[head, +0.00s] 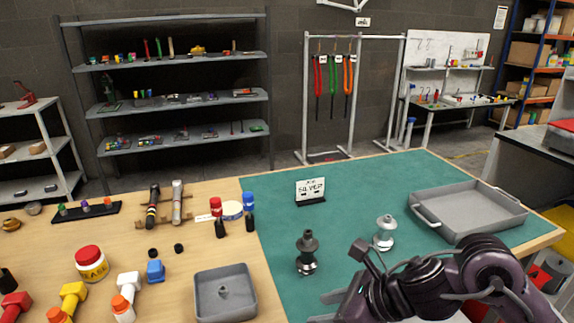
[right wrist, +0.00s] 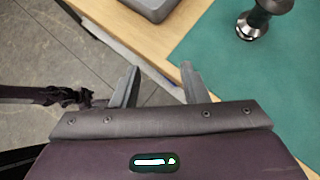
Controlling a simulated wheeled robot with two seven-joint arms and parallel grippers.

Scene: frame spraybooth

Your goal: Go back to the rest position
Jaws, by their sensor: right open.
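My right arm comes in from the lower right of the head view, over the front of the green mat (head: 330,235). My right gripper (right wrist: 160,82) shows in the right wrist view with its two fingers apart and nothing between them. It is near the table's front edge, with grey floor tiles below on the left. In the head view its fingers are at the bottom edge, partly cut off. My left gripper is not seen in the head view.
A dark hub (head: 307,252) and a silver hub (head: 384,232) stand on the mat near my right arm. A grey handled tray (head: 466,240) lies to the right, a "SILVER" sign (head: 310,190) behind. A small grey bin (head: 224,312), a grease jar (head: 91,262) and several bottles stand left.

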